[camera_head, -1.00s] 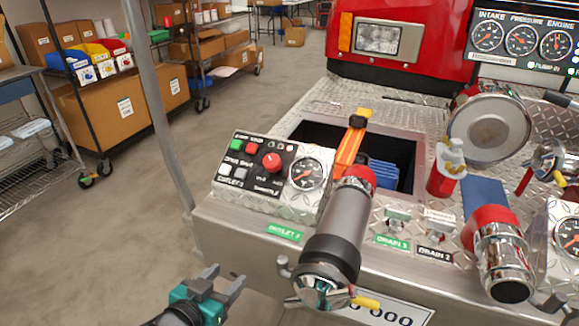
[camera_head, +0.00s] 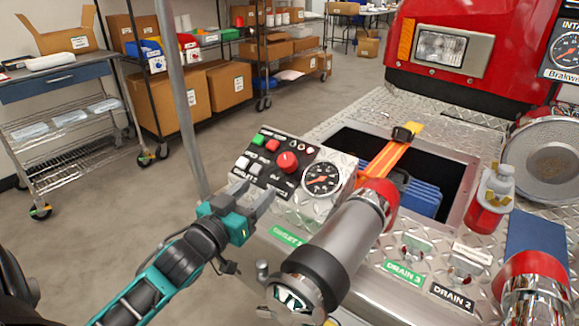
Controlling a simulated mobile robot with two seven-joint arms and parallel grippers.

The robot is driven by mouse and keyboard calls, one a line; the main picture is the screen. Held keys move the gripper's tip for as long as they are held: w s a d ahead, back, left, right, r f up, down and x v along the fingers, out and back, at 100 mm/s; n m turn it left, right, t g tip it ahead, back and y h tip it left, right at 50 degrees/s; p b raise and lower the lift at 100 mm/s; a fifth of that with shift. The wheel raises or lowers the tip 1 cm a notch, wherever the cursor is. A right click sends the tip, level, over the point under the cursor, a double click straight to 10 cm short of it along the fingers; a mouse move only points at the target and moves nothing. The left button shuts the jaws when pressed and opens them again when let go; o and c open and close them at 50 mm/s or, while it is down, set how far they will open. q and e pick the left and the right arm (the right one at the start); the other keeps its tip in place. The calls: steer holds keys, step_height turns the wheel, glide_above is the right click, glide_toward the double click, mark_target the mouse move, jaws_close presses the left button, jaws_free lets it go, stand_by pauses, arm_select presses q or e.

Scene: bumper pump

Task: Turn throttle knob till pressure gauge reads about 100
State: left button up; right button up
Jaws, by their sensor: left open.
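The red throttle knob (camera_head: 287,162) sits on the black control panel (camera_head: 262,172) on the truck's bumper. Green, red and white buttons are around it. The round pressure gauge (camera_head: 322,179), with a black face and a red-orange needle, is just right of the knob. Its reading is too small to tell. My left gripper (camera_head: 251,196) is open and empty, in front of the panel's lower left edge. Its fingers point up toward the panel, short of the knob. My right gripper is not in view.
A grey pole (camera_head: 178,100) rises left of the panel. An open compartment (camera_head: 440,165) with an orange strap lies behind.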

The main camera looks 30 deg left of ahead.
mark_target(282, 166)
arm_select(q)
steer(key=w, duration=0.3)
steer(key=w+b, duration=0.1)
steer(key=w, duration=0.7)
steer(key=shift+w+a, duration=0.1)
steer(key=shift+a, duration=0.2)
steer(key=shift+w, duration=0.5)
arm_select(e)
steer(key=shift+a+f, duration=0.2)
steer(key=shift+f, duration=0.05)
arm_select(q)
steer(key=shift+c, duration=0.2)
